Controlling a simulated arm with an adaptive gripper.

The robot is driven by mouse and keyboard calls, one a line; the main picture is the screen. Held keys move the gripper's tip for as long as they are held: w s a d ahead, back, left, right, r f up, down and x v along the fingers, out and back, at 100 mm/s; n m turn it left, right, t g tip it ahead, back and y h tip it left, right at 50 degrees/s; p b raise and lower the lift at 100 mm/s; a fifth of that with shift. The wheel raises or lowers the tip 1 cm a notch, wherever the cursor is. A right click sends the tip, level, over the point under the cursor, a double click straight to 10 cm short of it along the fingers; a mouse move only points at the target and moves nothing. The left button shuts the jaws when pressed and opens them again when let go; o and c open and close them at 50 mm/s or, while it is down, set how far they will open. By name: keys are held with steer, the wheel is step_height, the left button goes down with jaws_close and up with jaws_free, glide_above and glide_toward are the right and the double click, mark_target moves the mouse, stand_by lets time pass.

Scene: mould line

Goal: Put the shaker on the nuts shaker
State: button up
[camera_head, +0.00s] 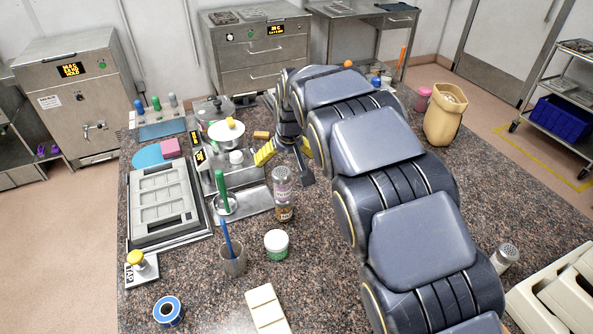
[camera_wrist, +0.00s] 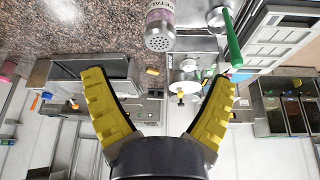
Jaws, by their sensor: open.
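A shaker with a perforated metal lid and a pale pink label (camera_head: 282,186) stands upright at the middle of the worktop. It appears to rest on top of a brown-filled shaker (camera_head: 284,213), whose label I cannot read; the exact contact is too small to see. The upper shaker also shows in the wrist view (camera_wrist: 160,28), lid toward me, label partly reading "PETAL", its lower part cut off. My gripper (camera_head: 285,151) is behind and apart from the stack. In the wrist view my gripper (camera_wrist: 157,78) has its yellow fingers spread wide with nothing between them.
A green-handled tool in a small dish (camera_head: 222,190) and a metal tray are left of the stack. A white-lidded jar (camera_head: 276,244) and a cup with a blue stick (camera_head: 232,260) stand in front. Another shaker (camera_head: 505,256) is at the right, beyond my arm. A grey mould (camera_head: 160,204) lies left.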

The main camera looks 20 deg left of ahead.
steer(key=shift+s+r, duration=0.1)
steer(key=shift+r, duration=0.1)
steer(key=s+d+r+m+g+h, duration=0.15)
steer(key=s+d, duration=0.25)
steer(key=d, duration=0.4)
steer(key=s+d+r+m, duration=0.1)
steer(key=s+d+r, duration=0.25)
steer(key=d, duration=0.45)
steer(key=s+d+r+m+g+h, duration=0.1)
steer(key=s+d+r+m, duration=0.1)
steer(key=s+d, duration=0.45)
steer(key=s+d+m+g, duration=0.1)
steer(key=s+d, duration=0.4)
steer(key=s, duration=0.5)
steer(key=s+d+m+g, duration=0.1)
steer(key=s+d, duration=0.4)
steer(key=s, duration=0.5)
steer(key=shift+s+f+m+g, duration=0.3)
steer(key=shift+f+m+g, duration=0.05)
steer(key=shift+f+g, duration=0.1)
